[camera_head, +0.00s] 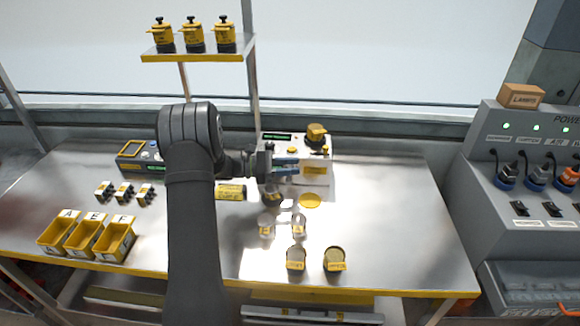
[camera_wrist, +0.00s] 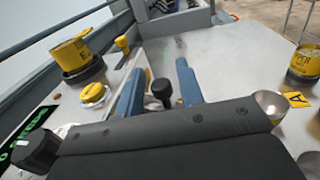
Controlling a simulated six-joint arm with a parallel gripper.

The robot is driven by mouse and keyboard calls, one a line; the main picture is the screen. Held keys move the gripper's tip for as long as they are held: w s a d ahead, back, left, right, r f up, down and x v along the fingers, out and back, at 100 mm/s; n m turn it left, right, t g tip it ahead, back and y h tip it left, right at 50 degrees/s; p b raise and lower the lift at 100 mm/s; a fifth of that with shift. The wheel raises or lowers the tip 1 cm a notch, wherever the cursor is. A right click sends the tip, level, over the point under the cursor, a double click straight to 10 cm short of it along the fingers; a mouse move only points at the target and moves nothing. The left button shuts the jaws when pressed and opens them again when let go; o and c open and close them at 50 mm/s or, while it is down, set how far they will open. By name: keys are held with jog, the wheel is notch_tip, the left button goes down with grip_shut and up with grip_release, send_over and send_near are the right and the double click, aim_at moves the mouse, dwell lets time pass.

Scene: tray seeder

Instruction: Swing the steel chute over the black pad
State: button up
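My gripper (camera_head: 285,163) is in front of the white seeder machine (camera_head: 316,180) at the back middle of the bench. In the wrist view its two blue fingers (camera_wrist: 160,84) stand apart, with a black knob (camera_wrist: 162,91) showing between them; I cannot tell whether they touch it. I cannot make out the steel chute for certain; my gripper and wrist cover part of the machine's front. A rounded steel piece (camera_wrist: 268,104) shows at the right in the wrist view. A dark piece (camera_head: 272,199) below my gripper may be the black pad, but I cannot tell.
A yellow hopper (camera_head: 316,135) stands on the machine. A yellow disc (camera_head: 310,201), clear cups (camera_head: 266,226) and two yellow-labelled jars (camera_head: 335,259) are in front. Yellow bins (camera_head: 116,239) stand front left. A shelf (camera_head: 200,57) holds yellow hoppers. The bench's right side is clear.

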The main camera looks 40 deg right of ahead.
jog(key=shift+w+a, duration=0.1)
jog(key=v, duration=1.7)
jog(key=shift+w, duration=0.1)
